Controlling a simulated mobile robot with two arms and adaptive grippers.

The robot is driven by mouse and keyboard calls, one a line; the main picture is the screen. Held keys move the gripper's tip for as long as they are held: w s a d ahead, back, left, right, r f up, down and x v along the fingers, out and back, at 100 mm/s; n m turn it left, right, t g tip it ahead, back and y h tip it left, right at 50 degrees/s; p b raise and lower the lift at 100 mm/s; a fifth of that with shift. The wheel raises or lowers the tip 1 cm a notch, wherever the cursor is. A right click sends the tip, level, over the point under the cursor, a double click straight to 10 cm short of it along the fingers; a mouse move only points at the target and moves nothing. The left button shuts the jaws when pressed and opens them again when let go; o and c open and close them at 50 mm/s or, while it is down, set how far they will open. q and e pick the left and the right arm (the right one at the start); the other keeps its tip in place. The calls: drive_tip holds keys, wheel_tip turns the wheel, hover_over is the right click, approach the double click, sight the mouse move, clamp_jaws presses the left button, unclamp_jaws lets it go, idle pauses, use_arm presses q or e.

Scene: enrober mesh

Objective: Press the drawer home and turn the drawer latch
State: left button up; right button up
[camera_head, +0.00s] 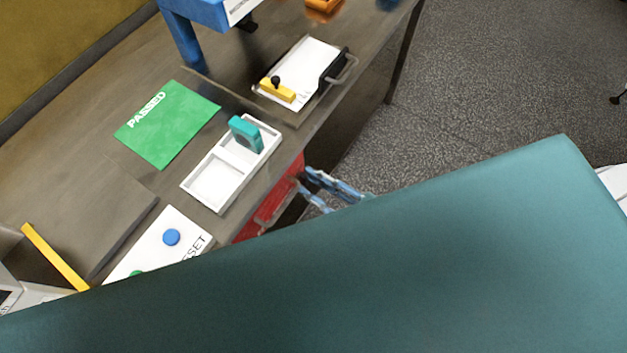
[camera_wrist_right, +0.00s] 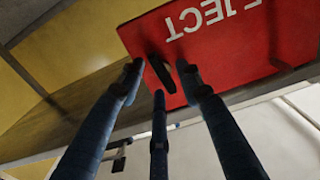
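In the head view a white labelled plate (camera_head: 312,62) lies on the bench, with a yellow bar (camera_head: 277,89) topped by a black knob (camera_head: 275,79) at its near-left end. A black part (camera_head: 331,68) with a metal handle (camera_head: 345,70) sits at its right, by the bench edge; this looks like the drawer and its latch. How far the drawer stands out I cannot tell. My right gripper (camera_head: 304,181) is below and apart from it, near the bench's front edge. My left gripper is not in view.
A red panel lettered REJECT (camera_wrist_right: 225,40) is close to my right fingers; red also shows under the bench edge (camera_head: 272,203). A white tray (camera_head: 205,183) holds a teal block (camera_head: 245,135). A green PASSED mat (camera_head: 167,124) lies behind. A large teal surface hides the lower picture.

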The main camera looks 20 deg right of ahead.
drive_tip(key=v, duration=1.2)
drive_tip(key=s+d+f+m+g+h, duration=0.1)
drive_tip(key=d+f+m+g+h, duration=0.2)
drive_tip(key=f, duration=0.9)
drive_tip(key=s+d+f+m+g+h, duration=0.1)
drive_tip(key=d+f+h, duration=0.35)
drive_tip(key=f, duration=0.65)
drive_tip(key=s+a+f+m+g+h, duration=0.1)
drive_tip(key=s+f+g, duration=0.3)
drive_tip(key=s+f, duration=0.3)
drive_tip(key=s+a+f+m+g+h, duration=0.1)
drive_tip(key=s+f+g, duration=0.4)
drive_tip(key=s, duration=0.8)
wheel_tip(320, 180, down, 3)
drive_tip(key=shift+a+f+h, duration=0.15)
drive_tip(key=shift+a+h, duration=0.6)
drive_tip(key=shift+a, duration=0.05)
drive_tip(key=shift+c, duration=0.3)
drive_tip(key=shift+w, duration=0.1)
drive_tip(key=shift+c, duration=0.2)
